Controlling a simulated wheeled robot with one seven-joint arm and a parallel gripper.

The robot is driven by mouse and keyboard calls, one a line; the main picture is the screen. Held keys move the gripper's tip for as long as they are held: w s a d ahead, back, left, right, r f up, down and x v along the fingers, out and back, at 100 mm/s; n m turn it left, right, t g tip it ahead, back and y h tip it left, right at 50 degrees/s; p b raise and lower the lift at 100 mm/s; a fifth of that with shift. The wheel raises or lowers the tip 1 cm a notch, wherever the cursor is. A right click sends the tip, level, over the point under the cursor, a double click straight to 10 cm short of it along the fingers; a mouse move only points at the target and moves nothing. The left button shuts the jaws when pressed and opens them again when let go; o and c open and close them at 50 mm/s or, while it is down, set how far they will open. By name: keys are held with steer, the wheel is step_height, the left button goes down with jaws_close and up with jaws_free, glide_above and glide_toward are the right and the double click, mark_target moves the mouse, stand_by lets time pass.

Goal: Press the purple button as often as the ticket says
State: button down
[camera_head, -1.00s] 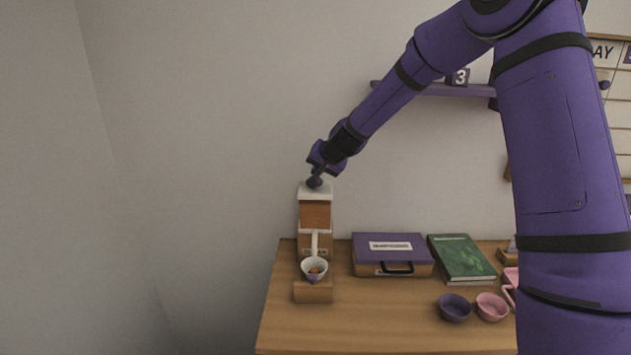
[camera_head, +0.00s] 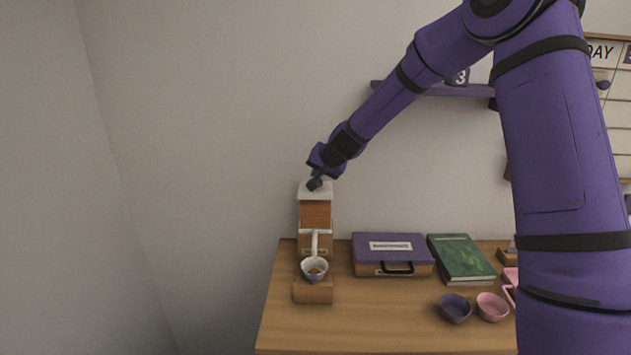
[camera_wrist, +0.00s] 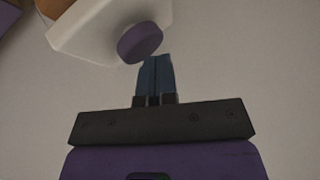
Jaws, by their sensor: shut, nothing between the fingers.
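The purple button (camera_wrist: 140,42) is a round knob on the white top of a brown and white machine (camera_head: 316,213). In the head view the button is small and dark, partly hidden by my gripper (camera_head: 316,180) just above it. In the wrist view my gripper (camera_wrist: 156,60) is shut and empty, its fingertips close beside the button's lower right edge in the picture. I cannot tell whether they touch it. I cannot make out a ticket in these frames.
A bowl (camera_head: 314,267) sits at the front of the machine. A purple case (camera_head: 392,254), a green book (camera_head: 461,258), a purple cup (camera_head: 455,308) and a pink cup (camera_head: 492,307) are on the wooden table (camera_head: 370,325). A purple shelf (camera_head: 440,90) is behind my arm.

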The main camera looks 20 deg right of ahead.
steer(key=shift+f, duration=0.5)
stand_by(0.7)
steer(key=shift+r, duration=1.2)
steer(key=shift+r, duration=2.5)
